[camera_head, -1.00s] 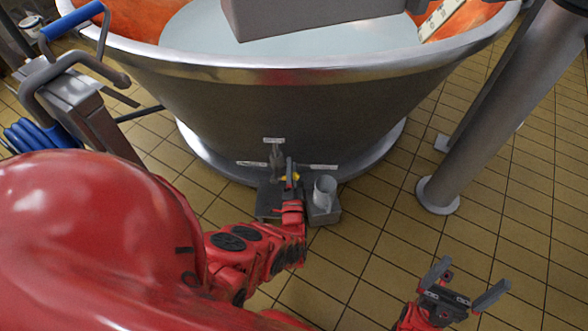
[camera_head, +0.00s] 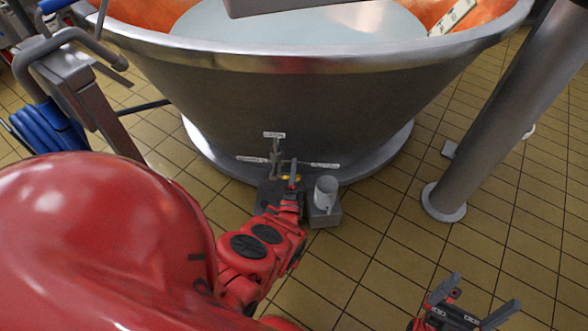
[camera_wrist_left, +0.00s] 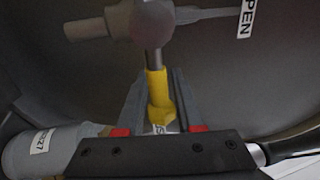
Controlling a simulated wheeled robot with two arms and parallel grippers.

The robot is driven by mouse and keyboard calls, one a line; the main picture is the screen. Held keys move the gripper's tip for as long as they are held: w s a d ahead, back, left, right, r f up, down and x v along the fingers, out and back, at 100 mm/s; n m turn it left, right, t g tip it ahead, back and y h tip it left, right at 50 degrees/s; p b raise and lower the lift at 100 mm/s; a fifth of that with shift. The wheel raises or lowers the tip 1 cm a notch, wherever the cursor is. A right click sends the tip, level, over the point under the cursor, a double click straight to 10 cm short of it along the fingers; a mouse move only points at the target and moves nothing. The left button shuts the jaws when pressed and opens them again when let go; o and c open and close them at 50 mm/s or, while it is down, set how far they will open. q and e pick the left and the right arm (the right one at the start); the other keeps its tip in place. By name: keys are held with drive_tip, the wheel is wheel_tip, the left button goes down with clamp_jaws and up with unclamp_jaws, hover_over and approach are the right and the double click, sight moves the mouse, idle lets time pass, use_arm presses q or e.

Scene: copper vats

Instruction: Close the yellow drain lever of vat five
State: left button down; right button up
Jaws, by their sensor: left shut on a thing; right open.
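The vat (camera_head: 330,110) is a large steel tub with a copper inside and pale liquid in it. An "OPEN" label (camera_wrist_left: 246,18) is at the upper right of the lever there. My right gripper (camera_head: 470,300) is open and empty above the floor at the lower right.
A steel post (camera_head: 495,120) rises at the right. A stand (camera_head: 85,95) with a blue hose (camera_head: 48,125) is at the left. The tiled floor at lower right is clear.

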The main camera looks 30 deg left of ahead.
use_arm(q)
drive_tip(key=shift+w+d, duration=0.15)
drive_tip(key=shift+d, duration=0.2)
drive_tip(key=c, duration=0.8)
unclamp_jaws()
drive_tip(key=shift+c, duration=0.2)
drive_tip(key=shift+o, duration=0.3)
drive_tip(key=shift+a+f, duration=0.1)
drive_tip(key=p+v, duration=0.2)
drive_tip(key=v, duration=1.5)
drive_tip(key=shift+s+p, duration=0.25)
drive_tip(key=shift+p, duration=0.15)
